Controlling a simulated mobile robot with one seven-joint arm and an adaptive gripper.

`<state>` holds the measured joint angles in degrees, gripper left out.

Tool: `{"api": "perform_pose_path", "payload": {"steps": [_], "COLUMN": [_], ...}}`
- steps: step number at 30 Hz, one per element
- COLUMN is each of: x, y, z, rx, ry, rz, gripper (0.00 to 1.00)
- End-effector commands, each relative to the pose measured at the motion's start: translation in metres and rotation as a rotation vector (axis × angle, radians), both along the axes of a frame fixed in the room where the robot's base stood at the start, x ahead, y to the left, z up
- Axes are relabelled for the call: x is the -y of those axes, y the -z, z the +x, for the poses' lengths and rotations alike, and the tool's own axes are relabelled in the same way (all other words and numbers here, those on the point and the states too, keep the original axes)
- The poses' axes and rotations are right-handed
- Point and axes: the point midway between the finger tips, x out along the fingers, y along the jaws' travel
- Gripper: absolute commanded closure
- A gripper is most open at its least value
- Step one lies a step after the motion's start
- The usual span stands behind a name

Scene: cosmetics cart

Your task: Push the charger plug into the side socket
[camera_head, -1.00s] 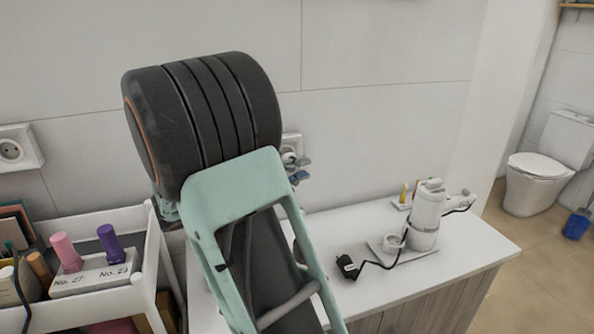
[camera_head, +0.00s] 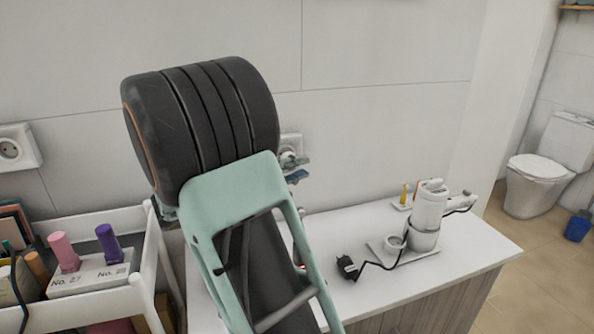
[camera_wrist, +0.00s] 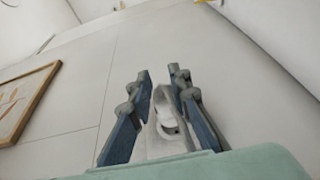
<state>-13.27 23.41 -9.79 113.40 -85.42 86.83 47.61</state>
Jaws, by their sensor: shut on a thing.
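In the head view my gripper (camera_head: 298,169) shows only partly behind my arm, at the white side socket (camera_head: 291,141) on the wall. A round white part (camera_head: 287,158) shows at the front of this socket.
A black plug (camera_head: 346,266) with a cable lies on the white counter (camera_head: 440,285), beside a white device (camera_head: 428,217) on a tray. Another wall socket (camera_head: 12,149) is at far left, above a white cart (camera_head: 140,265) with bottles. A wooden frame (camera_wrist: 22,101) hangs on the wall.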

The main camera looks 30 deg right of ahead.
Motion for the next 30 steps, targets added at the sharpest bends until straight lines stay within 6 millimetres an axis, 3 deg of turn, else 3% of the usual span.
{"api": "perform_pose_path", "payload": {"steps": [30], "x": [0.007], "y": [0.0], "z": [0.025], "rx": [0.001], "ry": [0.0], "rz": [0.0], "gripper": [1.0]}}
